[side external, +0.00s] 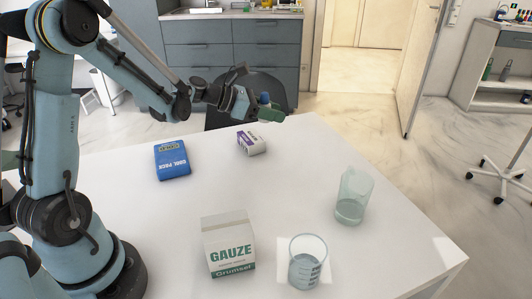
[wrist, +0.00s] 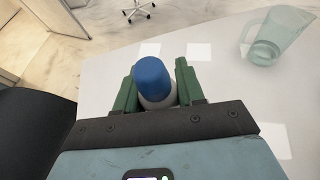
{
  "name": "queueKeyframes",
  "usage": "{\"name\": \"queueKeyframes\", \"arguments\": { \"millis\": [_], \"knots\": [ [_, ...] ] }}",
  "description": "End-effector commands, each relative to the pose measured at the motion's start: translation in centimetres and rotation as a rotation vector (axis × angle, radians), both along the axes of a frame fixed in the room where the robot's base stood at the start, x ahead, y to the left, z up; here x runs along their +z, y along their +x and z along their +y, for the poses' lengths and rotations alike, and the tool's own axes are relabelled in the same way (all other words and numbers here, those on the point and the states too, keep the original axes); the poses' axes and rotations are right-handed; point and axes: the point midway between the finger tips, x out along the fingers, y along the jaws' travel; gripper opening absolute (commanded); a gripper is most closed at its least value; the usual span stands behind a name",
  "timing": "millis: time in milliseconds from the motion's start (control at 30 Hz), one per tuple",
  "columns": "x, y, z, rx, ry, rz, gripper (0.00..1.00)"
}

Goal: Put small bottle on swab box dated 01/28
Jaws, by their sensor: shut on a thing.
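My gripper (side external: 267,110) is shut on a small bottle with a blue cap (side external: 265,98), held in the air above the far part of the table. In the wrist view the bottle's blue cap (wrist: 153,72) and a bit of its pale body show between the green fingers. A small white and purple box (side external: 251,143) lies on the table just below and a little left of my gripper. It may be the swab box, but its print and date are too small to read. The box is not visible in the wrist view.
On the white table (side external: 280,200) are a blue cold pack box (side external: 172,160), a gauze box (side external: 228,245), a glass beaker (side external: 307,263) and a clear jug (side external: 353,197). A dark chair (side external: 245,88) stands behind the far edge. The table's middle is clear.

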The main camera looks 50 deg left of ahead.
Motion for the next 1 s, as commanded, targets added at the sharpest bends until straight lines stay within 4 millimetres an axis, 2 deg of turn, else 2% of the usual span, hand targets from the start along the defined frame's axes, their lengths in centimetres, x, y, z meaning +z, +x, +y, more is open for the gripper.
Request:
{"name": "queueKeyframes", "arguments": {
  "millis": [33, 200, 433, 667, 900, 1000],
  "knots": [
    [-0.6, 0.3, 1.1, 0.004, 0.0, 0.0, 0.09],
    [-2.5, 1.0, 4.1, 0.003, -0.001, 0.0, 0.09],
    [-4.6, 1.9, 7.5, 0.0, -0.001, 0.0, 0.09],
    [-5.6, 2.2, 8.6, -0.001, -0.001, -0.001, 0.09],
    [-8.5, 2.2, 8.5, -0.001, -0.001, -0.001, 0.09],
    [-9.2, 2.2, 8.5, -0.001, -0.001, -0.001, 0.09]
  ]
}}
